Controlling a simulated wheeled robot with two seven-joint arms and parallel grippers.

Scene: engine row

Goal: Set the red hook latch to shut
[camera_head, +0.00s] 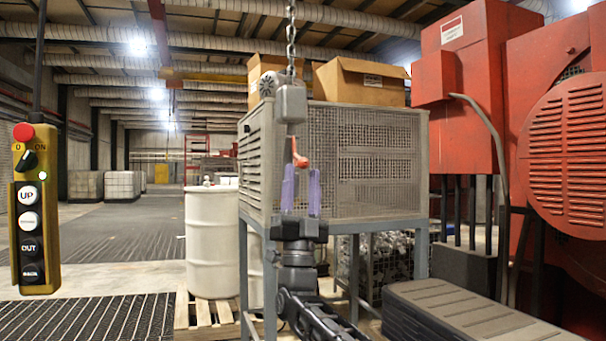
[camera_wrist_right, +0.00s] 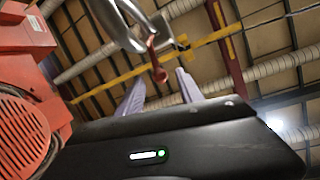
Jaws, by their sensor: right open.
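The red hook latch (camera_head: 299,157) hangs below the grey hoist block (camera_head: 291,104), beside the hook's grey shank. In the right wrist view the red latch (camera_wrist_right: 155,62) shows near the grey metal hook (camera_wrist_right: 128,28). My right gripper (camera_head: 302,180) points upward just under the latch, its two purple fingers apart and the gap between them empty. The latch's lower end appears near the level of the fingertips; I cannot tell whether they touch. The fingers partly hide the lower hook area in the head view. My left gripper is not in view.
A chain (camera_head: 291,40) holds the hoist block. A mesh cage (camera_head: 375,160) with cardboard boxes (camera_head: 360,82) stands behind. A yellow pendant control (camera_head: 35,215) hangs at left. A white drum (camera_head: 211,243) and red machinery (camera_head: 560,140) flank the cage. Open floor lies at far left.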

